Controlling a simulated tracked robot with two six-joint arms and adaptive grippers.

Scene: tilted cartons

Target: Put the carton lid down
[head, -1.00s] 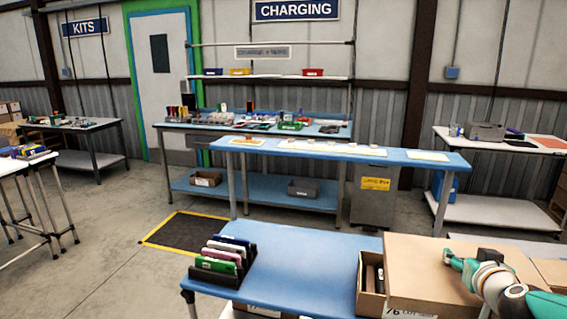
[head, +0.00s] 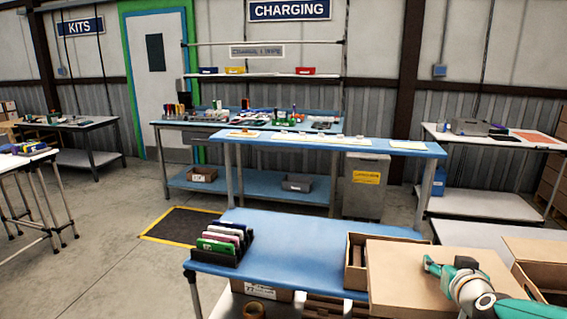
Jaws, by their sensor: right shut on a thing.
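The carton lid (head: 395,285) is a flat, plain brown panel at the lower right of the head view, over the right part of the blue table. My right gripper (head: 436,268) reaches in from the right over the lid's upper face and is shut on it; the fingertips' exact hold is hard to make out. An open brown carton (head: 355,284) with dark contents stands at the lid's left edge, partly hidden by the lid. Another open carton (head: 540,276) is at the right edge of the view, partly hidden by my right arm. My left gripper is not in view.
A black rack (head: 218,254) with several coloured flat devices stands on the near blue table (head: 290,245); the tabletop between rack and cartons is clear. Boxes sit on the shelf below. A long blue bench (head: 325,143) stands behind, with grey floor between.

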